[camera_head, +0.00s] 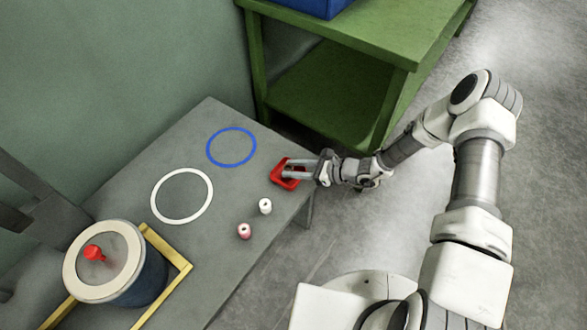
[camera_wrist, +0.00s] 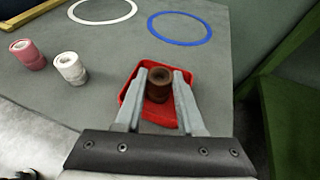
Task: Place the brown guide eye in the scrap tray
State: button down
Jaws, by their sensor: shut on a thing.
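The brown guide eye (camera_wrist: 159,84) is a small brown ringed cylinder, upright between my fingertips in the wrist view. My gripper (camera_wrist: 160,88) is shut on it, and it also shows in the head view (camera_head: 312,170). The red tray (camera_wrist: 133,98) lies below and around the guide eye, and it is at the table's right edge in the head view (camera_head: 277,178). The guide eye is over or inside the tray; I cannot tell whether it touches the tray floor. In the head view I cannot make out the guide eye.
A white spool (camera_head: 265,206) and a pink spool (camera_head: 244,231) stand on the grey table. White (camera_head: 154,204) and blue (camera_head: 208,150) rings mark the tabletop. A large drum (camera_head: 150,275) with a red knob is at the lower left. A green shelf (camera_head: 392,52) stands behind.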

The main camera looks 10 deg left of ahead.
jog(key=c, duration=0.5)
grip_release()
jog(key=shift+f, duration=0.1)
jog(key=shift+d+r, duration=0.3)
jog(key=shift+d, duration=0.05)
jog(key=p+v, duration=0.2)
jog(key=v, duration=0.9)
jog(key=shift+d+r, duration=0.1)
